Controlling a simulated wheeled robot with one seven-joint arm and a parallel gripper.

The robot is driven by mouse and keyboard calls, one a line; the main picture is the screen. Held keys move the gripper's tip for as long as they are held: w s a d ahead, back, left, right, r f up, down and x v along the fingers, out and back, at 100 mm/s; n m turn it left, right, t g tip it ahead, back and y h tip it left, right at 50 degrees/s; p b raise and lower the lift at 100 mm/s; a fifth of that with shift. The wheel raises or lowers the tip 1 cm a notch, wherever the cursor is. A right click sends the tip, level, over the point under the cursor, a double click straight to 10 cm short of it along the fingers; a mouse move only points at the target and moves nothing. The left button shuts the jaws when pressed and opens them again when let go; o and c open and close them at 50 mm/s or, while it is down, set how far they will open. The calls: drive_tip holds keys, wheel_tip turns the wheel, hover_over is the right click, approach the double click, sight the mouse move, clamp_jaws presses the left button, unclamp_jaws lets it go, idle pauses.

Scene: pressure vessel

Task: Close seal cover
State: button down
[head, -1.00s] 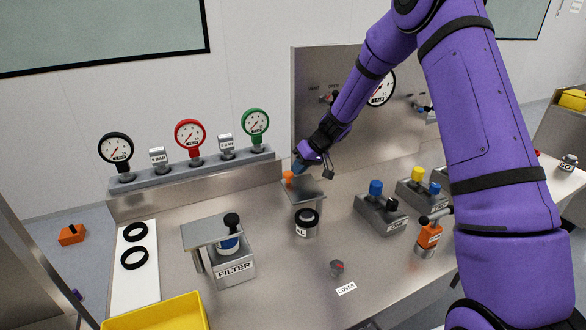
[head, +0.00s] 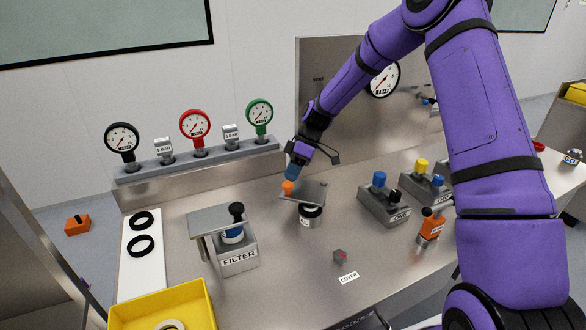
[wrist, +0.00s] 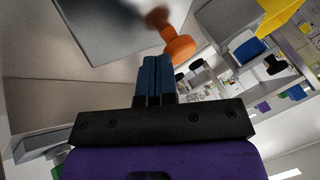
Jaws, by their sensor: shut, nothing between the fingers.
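The seal cover is a flat grey metal plate (head: 312,193) with an orange knob (head: 287,188) at its left end. It lies over the top of the seal housing (head: 311,216), a short cylinder with a black ring and a white label. Whether the plate rests flat on the ring cannot be told. My gripper (head: 291,178) is shut and empty, its blue fingertips just above or against the knob. In the wrist view the shut fingers (wrist: 153,75) are beside the orange knob (wrist: 180,48), with the plate (wrist: 105,20) beyond; contact is unclear.
The filter unit (head: 238,256) with its own metal plate stands to the left. Button boxes (head: 384,205) and an orange lever device (head: 431,226) stand to the right. A gauge rail (head: 200,158) and upright panel are behind. A yellow tray (head: 165,305) is front left.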

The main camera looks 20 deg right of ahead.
sight(303, 199)
drive_tip(key=shift+s+a+n+g+h, duration=0.1)
drive_tip(key=shift+s+n+g+h, duration=0.3)
drive_tip(key=shift+s+n, duration=0.45)
drive_tip(key=s+n+g+h, duration=0.1)
drive_tip(key=s+n, duration=0.1)
drive_tip(key=n, duration=0.1)
drive_tip(key=shift+s+n+g, duration=0.3)
drive_tip(key=shift+s+n, duration=0.05)
drive_tip(key=shift+s, duration=0.05)
drive_tip(key=shift+s+d+n+g+h, duration=0.3)
drive_tip(key=shift+s+n+h, duration=0.2)
drive_tip(key=shift+n, duration=0.2)
drive_tip(key=shift+s+d+n+g+h, duration=0.2)
drive_tip(key=shift+s+d+n+h, duration=0.15)
drive_tip(key=shift+s+n, duration=0.3)
